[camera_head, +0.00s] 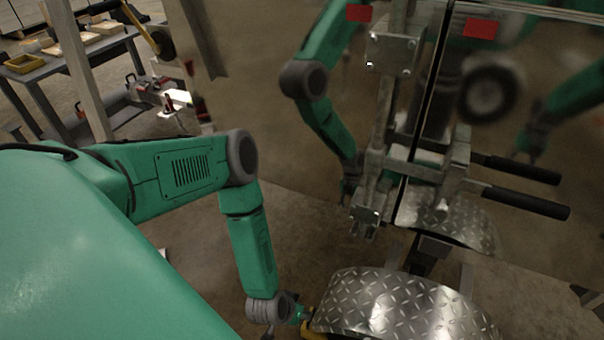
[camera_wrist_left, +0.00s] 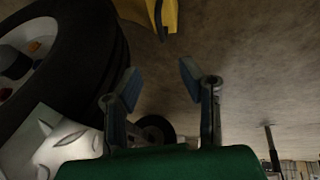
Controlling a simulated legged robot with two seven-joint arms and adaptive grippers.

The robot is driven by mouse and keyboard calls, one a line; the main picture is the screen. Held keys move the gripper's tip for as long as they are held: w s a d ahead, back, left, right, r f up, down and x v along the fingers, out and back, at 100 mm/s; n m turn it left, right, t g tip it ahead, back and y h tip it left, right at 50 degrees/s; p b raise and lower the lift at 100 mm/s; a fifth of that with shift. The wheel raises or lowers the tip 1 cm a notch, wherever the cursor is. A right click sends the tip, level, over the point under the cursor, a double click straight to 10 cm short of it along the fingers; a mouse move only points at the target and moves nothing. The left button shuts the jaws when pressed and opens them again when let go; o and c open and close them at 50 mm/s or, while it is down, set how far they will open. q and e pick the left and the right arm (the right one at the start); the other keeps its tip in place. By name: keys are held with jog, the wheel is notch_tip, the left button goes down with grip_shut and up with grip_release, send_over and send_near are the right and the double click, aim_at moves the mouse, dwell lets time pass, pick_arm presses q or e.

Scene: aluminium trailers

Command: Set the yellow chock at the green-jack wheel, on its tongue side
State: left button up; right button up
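The yellow chock (camera_wrist_left: 160,14) is at the top edge of the left wrist view, on the floor and partly cut off. A black tire (camera_wrist_left: 96,62) with a pale rim stands beside it on the left. I cannot tell whether chock and tire touch. My left gripper (camera_wrist_left: 160,80) is open and empty, its fingers apart, with the chock beyond the fingertips. In the head view my left gripper is low beside a diamond-plate fender (camera_head: 395,305), mostly hidden. A small yellow patch shows there. No green jack is identifiable. My right gripper is not directly in view.
A polished trailer wall (camera_head: 285,130) rises ahead and mirrors my arms. Black-handled bars (camera_head: 525,202) stick out at right. A table with trays (camera_head: 68,57) stands at the far left. Another wheel (camera_wrist_left: 155,130) shows beyond the fingers.

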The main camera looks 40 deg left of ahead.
pick_arm(q)
jog(key=b, duration=0.5)
send_over(307, 332)
jog(key=w+a, duration=0.3)
jog(key=f, duration=0.8)
jog(key=shift+s+d+f, duration=0.1)
jog(key=shift+s+d, duration=0.1)
jog(key=shift+d, duration=0.05)
jog(key=x, duration=0.1)
jog(key=b+x, duration=0.1)
jog(key=x, duration=0.1)
jog(key=shift+w+d+f, duration=0.2)
jog(key=shift+d+f, duration=0.05)
jog(key=shift+d, duration=0.05)
jog(key=shift+w+d+f+b, duration=0.1)
jog(key=shift+w+f+b, duration=0.15)
jog(key=shift+f+b, duration=0.25)
jog(key=shift+f, duration=0.1)
jog(key=shift+w, duration=0.1)
grip_shut()
